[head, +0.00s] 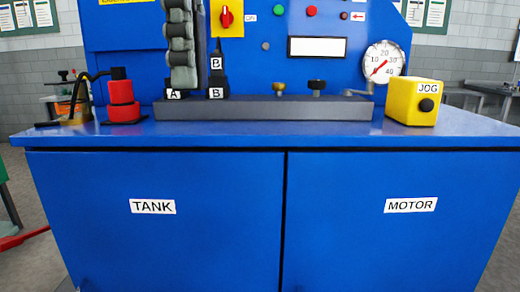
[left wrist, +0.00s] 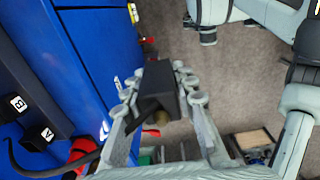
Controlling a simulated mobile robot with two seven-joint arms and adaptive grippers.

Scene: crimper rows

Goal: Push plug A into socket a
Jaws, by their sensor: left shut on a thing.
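My left gripper (head: 184,80) shows edge-on in the head view as a grey, jointed shape in front of the blue panel. Its lower end overlaps the area just above the black block labelled A (head: 174,94). In the left wrist view the left gripper (left wrist: 160,95) is shut on a black plug (left wrist: 158,82) with a brass tip. I take it as plug A, though no letter shows on it. The A block also shows in the left wrist view (left wrist: 40,136), apart from the held plug. My right gripper cannot be made out.
A black plug labelled B (head: 216,63) stands upright on the B block (head: 216,92). A dark grey bar (head: 250,112) runs right with two knobs. A red stack (head: 123,100) stands at left, a yellow JOG box (head: 410,104) at right. The blue bench top's front is clear.

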